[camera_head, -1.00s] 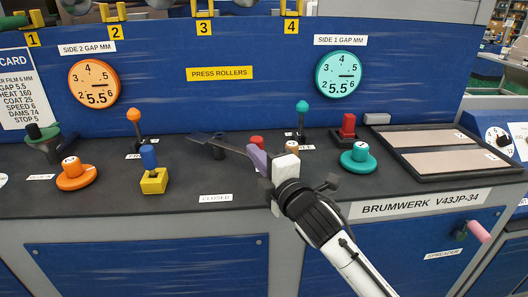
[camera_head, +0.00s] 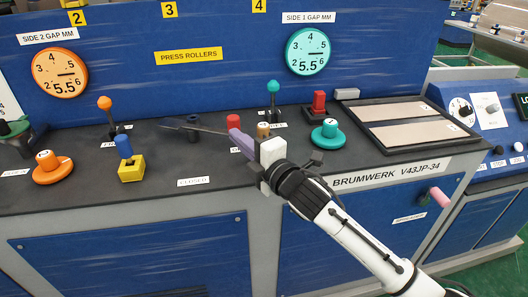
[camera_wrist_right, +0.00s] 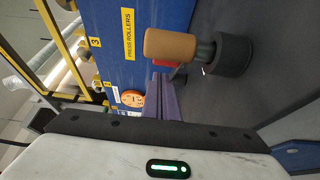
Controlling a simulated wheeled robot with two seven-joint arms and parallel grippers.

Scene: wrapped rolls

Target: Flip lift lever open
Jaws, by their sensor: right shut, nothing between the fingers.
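A dark, flat lever (camera_head: 205,129) lies low over the console top, behind the white CLOSED label (camera_head: 193,181). It points right, toward my right gripper. I cannot tell for sure that it is the lift lever. My right gripper (camera_head: 236,138) is shut, its purple fingers beside the lever's right end; I cannot tell whether they touch it. In the right wrist view the purple fingers (camera_wrist_right: 165,100) are together, with nothing between them. A tan cylindrical knob (camera_wrist_right: 170,45) on a dark collar stands close by; it also shows in the head view (camera_head: 263,130). My left gripper is out of view.
A red knob (camera_head: 233,121) stands behind the fingers. A teal-balled lever (camera_head: 273,88) and teal knob (camera_head: 325,132) are to the right. A blue-and-yellow switch (camera_head: 128,160), orange-balled lever (camera_head: 105,104) and orange knob (camera_head: 52,168) are to the left. The console's front strip is clear.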

